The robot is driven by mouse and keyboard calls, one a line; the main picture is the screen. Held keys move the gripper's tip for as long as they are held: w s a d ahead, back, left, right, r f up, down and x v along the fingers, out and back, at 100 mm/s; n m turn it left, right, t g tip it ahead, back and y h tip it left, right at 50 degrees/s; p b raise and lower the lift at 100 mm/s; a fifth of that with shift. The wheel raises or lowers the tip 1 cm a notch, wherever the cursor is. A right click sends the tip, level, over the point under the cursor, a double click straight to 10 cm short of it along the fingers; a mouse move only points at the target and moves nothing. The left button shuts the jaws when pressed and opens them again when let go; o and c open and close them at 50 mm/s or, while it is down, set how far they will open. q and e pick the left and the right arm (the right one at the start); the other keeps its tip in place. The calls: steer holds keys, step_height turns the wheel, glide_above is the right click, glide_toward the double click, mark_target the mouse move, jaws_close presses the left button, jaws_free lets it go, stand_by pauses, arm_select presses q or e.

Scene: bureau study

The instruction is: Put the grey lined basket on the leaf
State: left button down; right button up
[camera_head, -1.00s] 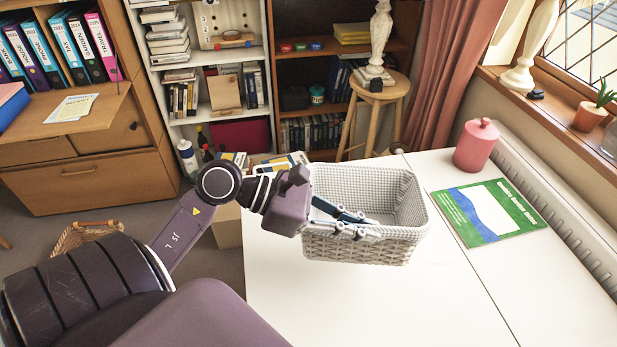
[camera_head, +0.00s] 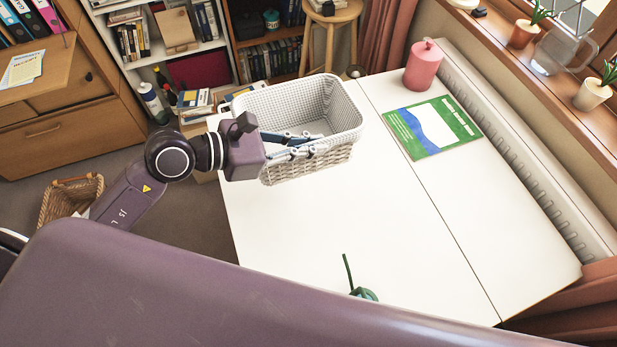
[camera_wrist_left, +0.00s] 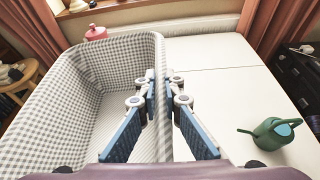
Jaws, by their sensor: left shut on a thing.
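The grey lined basket (camera_head: 335,112) is white wicker with a grey checked lining, upright and apparently empty. It is over the left section of the white table (camera_head: 330,225); I cannot tell whether its base touches the top. My left gripper (camera_head: 310,150) is shut on the basket's near rim, and the wrist view shows its blue fingers (camera_wrist_left: 160,112) on both sides of the wall of the basket (camera_wrist_left: 75,90). A seam divides the tabletop, with another white section (camera_head: 490,210) to the right; which section is the leaf is not clear. My right gripper is not in view.
A green book (camera_head: 433,127) and a pink lidded jar (camera_head: 423,66) are on the right section. A green watering can (camera_wrist_left: 270,134) stands at the table's near side. Books and boxes (camera_head: 205,102) lie beyond the left edge. The tabletop between basket and watering can is clear.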

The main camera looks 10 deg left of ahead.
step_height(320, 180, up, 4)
steer(key=p, duration=0.3)
arm_select(q)
step_height(320, 180, down, 18)
steer(key=d+b, duration=0.2)
steer(key=b, duration=0.3)
steer(key=shift+s+d+f+m, duration=0.15)
steer(key=shift+s+d+m, duration=0.15)
steer(key=shift+d, duration=0.1)
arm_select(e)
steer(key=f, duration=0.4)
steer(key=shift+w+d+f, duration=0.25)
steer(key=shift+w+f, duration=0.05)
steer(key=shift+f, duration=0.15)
arm_select(q)
steer(key=c, duration=2.1)
jaws_free()
steer(key=shift+f, duration=0.1)
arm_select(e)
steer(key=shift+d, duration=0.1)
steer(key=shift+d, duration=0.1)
